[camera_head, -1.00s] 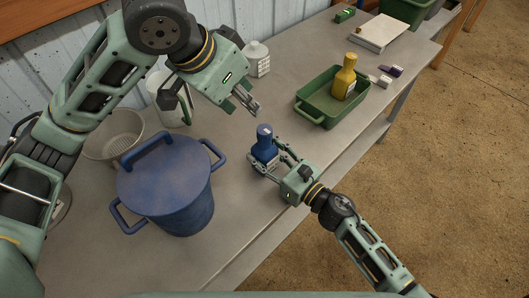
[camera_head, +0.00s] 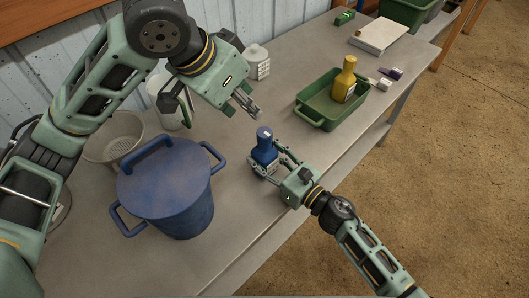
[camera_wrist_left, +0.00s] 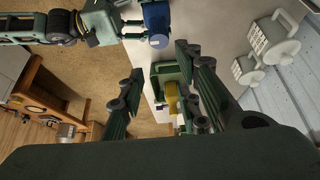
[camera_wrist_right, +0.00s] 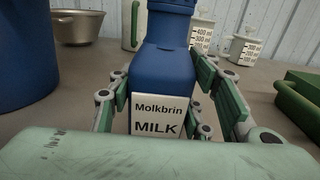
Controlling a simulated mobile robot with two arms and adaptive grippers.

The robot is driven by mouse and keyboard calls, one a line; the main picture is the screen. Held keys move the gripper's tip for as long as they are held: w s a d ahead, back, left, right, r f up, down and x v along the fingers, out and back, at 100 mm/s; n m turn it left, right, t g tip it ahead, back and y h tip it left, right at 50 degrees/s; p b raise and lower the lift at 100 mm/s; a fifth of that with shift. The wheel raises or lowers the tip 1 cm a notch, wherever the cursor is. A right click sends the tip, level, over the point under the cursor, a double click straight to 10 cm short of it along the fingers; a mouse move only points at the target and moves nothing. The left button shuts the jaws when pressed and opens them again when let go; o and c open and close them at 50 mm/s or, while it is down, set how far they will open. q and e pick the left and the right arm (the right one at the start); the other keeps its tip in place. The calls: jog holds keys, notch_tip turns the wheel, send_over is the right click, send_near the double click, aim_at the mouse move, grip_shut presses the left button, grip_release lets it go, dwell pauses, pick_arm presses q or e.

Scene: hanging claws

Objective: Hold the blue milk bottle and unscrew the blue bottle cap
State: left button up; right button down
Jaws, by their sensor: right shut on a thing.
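The blue milk bottle (camera_head: 264,152) stands upright on the grey table, its labelled side facing my right wrist camera. Its blue cap (camera_head: 265,132) is on top in the head view; the right wrist view (camera_wrist_right: 163,75) shows the body and shoulder but cuts off the top. My right gripper (camera_head: 267,167) is shut on the bottle's lower body, a finger on each side. My left gripper (camera_head: 246,104) is open and empty, above the table and beyond the bottle in the head view. The left wrist view shows its fingers (camera_wrist_left: 160,95) wide apart, with the bottle (camera_wrist_left: 157,18) at the top edge.
A large blue lidded pot (camera_head: 168,195) stands left of the bottle. A green tray (camera_head: 314,115) holding a yellow bottle (camera_head: 344,80) stands to the right. A colander (camera_head: 112,138) and white measuring containers (camera_head: 257,62) are farther back. The table's front edge is close to the bottle.

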aim_at(265, 132)
pick_arm(q)
jog(key=o, duration=0.4)
jog(key=shift+d, duration=0.15)
jog(key=shift+c, duration=0.2)
jog(key=shift+o, duration=0.2)
jog(key=shift+w+d+f+m+g, duration=0.2)
jog(key=shift+f+m+g, duration=0.1)
jog(key=shift+m, duration=0.5)
jog(key=d+f+m+g+y, duration=0.1)
jog(key=m, duration=0.3)
jog(key=w+d+f+m+g+y, duration=0.1)
jog(key=m, duration=0.3)
jog(key=w+d+f+m+g+y, duration=0.1)
jog(key=m, duration=0.3)
jog(key=shift+w+d+f, duration=0.2)
jog(key=shift+d+f, duration=0.05)
jog(key=shift+f, duration=0.1)
jog(key=m, duration=0.2)
jog(key=w+m+y, duration=0.1)
jog(key=m, duration=0.1)
jog(key=shift+w+f+g, duration=0.1)
jog(key=shift+f+g, duration=0.15)
jog(key=shift+g, duration=0.05)
jog(key=shift+f, duration=4.05)
jog(key=shift+m, duration=0.3)
